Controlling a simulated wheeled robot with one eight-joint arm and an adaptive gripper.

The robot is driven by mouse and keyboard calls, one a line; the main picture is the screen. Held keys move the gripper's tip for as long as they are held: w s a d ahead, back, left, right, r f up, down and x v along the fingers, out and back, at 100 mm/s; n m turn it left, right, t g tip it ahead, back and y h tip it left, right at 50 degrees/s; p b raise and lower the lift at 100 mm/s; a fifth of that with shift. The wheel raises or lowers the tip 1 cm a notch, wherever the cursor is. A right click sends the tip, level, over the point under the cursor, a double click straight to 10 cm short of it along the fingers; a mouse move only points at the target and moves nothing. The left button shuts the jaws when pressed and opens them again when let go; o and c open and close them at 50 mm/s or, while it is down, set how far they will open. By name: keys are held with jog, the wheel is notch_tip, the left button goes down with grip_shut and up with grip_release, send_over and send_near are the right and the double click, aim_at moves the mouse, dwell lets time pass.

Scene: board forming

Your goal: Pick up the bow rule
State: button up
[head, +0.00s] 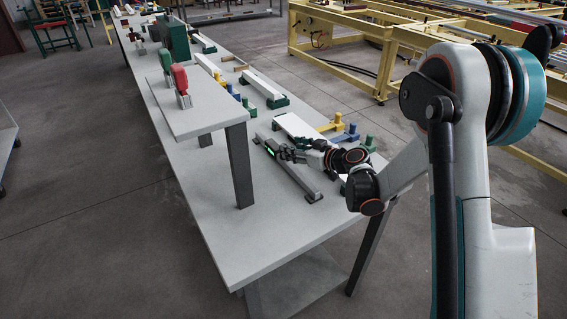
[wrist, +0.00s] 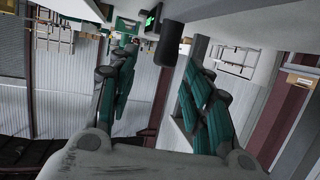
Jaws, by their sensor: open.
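The bow rule (head: 296,177) is a long, slim grey bar with a dark box and a lit green display at its far end. It lies along the right side of the grey workbench, and dark feet show at its ends. My gripper (head: 285,153) reaches in from the right, with its fingers beside or over the far half of the bar; I cannot tell whether they touch it. In the wrist view, the green display of the bow rule (wrist: 150,20) shows at the top, beyond the fingertips. The two teal-and-grey fingers are spread apart there, with a gap between them.
The grey workbench (head: 215,225) has a raised shelf (head: 205,118) at left, bearing red and green-handled tools (head: 180,80). A white board (head: 300,127) and yellow and blue pieces (head: 345,130) lie beyond my gripper. The bench's near-left part is clear.

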jog(key=b+x, duration=0.1)
jog(key=x, duration=0.3)
jog(key=shift+s+a+f+b, duration=0.1)
jog(key=shift+a+f+b, duration=0.15)
jog(key=shift+a+b, duration=0.1)
jog(key=shift+w+a, duration=0.3)
jog(key=shift+w, duration=0.05)
grip_shut()
